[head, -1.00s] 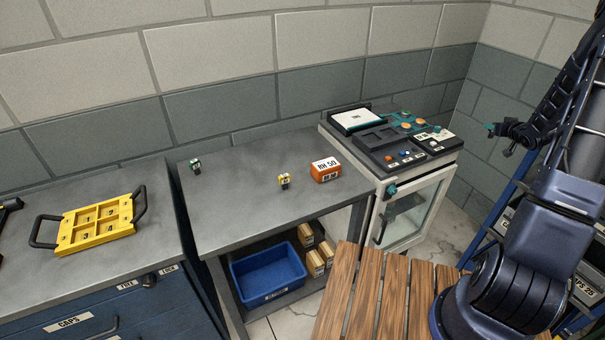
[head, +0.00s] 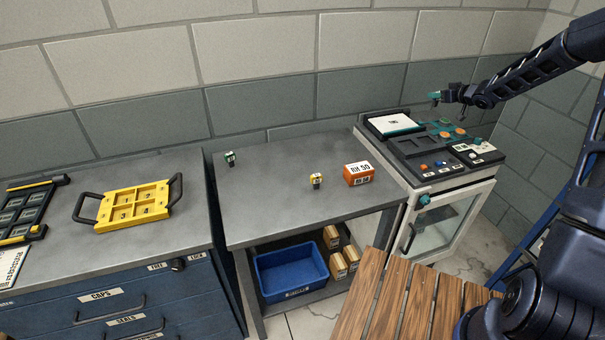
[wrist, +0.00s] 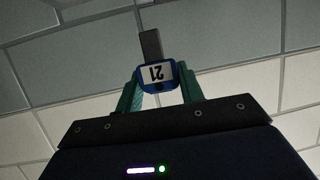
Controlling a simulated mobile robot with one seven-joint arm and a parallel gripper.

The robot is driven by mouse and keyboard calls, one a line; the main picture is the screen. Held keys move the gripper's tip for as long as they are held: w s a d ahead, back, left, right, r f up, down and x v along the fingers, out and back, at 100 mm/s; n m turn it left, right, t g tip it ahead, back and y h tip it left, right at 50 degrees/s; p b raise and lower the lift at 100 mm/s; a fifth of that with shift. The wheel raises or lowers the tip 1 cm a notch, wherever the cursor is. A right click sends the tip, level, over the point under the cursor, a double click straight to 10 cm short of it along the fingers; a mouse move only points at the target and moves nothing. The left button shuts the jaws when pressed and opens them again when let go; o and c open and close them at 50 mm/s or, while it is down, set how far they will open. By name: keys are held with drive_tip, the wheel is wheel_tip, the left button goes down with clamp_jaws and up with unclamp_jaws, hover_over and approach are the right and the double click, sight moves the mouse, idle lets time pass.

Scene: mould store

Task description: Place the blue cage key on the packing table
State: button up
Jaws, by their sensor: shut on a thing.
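My gripper (head: 438,97) is raised in front of the back wall, above the machine at the right of the grey table. The key is too small to make out in the head view. A grey table (head: 270,212) with a lower shelf stands mid-view, apart from the gripper. I cannot tell from any label whether it is the packing table.
A yellow tray (head: 133,205) lies on the left cabinet. A wooden slatted surface (head: 398,305) is in front.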

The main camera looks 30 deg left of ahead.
drive_tip(key=s+a+n+g+y, duration=0.1)
drive_tip(key=s+a, duration=0.2)
drive_tip(key=a, duration=0.6)
drive_tip(key=s+a+n+g, duration=0.1)
drive_tip(key=s+a, duration=0.2)
drive_tip(key=a, duration=0.6)
wheel_tip(320, 180, up, 3)
drive_tip(key=n+g+y, duration=0.2)
drive_tip(key=n+g, duration=0.4)
hover_over(257, 159)
wheel_tip(257, 159, down, 19)
drive_tip(key=shift+w+a+f, duration=0.1)
drive_tip(key=shift+f, duration=0.1)
drive_tip(key=shift+f, duration=0.1)
drive_tip(key=o, duration=1)
